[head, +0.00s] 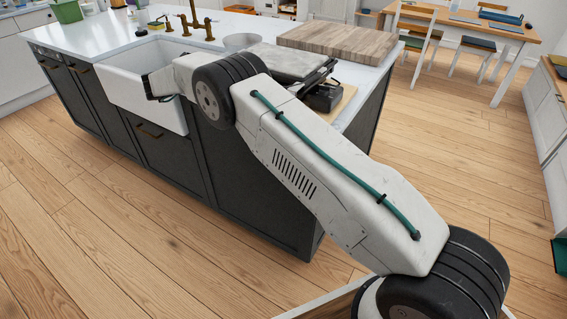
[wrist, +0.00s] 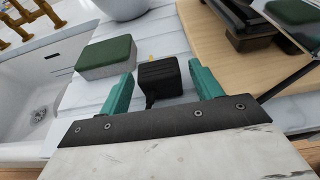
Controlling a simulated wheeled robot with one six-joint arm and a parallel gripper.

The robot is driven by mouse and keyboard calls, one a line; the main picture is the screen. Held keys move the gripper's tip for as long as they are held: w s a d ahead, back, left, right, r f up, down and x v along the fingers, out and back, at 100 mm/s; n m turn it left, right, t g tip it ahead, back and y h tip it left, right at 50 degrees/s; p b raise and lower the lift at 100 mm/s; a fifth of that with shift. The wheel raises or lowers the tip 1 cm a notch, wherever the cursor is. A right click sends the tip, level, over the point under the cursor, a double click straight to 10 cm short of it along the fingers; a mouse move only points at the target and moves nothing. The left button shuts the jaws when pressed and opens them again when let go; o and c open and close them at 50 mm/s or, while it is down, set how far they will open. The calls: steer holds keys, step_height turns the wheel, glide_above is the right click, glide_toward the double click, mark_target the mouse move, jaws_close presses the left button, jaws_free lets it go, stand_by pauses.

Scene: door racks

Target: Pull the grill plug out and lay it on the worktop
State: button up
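A small black block with a short dark cord or tab (wrist: 160,79), which may be the plug, sits on the white worktop in the wrist view. My gripper (wrist: 161,68) has its two teal fingers spread wide, one on each side of this block, with gaps showing on both sides. Whether the block is in a socket cannot be told. The grill (head: 285,63), with a silver-grey top and black base, stands on a light wooden board near the worktop's right end. Part of it also shows in the wrist view (wrist: 250,35). In the head view my arm hides the fingers.
A green-topped grey sponge (wrist: 106,56) lies left of the block. The white sink (head: 122,85) and brass taps (head: 200,27) are further left. A pale bowl (head: 242,41) and a thick wooden chopping board (head: 338,41) stand behind. Bare worktop (head: 110,38) lies beyond the sink.

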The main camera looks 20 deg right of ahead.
steer(key=v, duration=0.8)
stand_by(0.6)
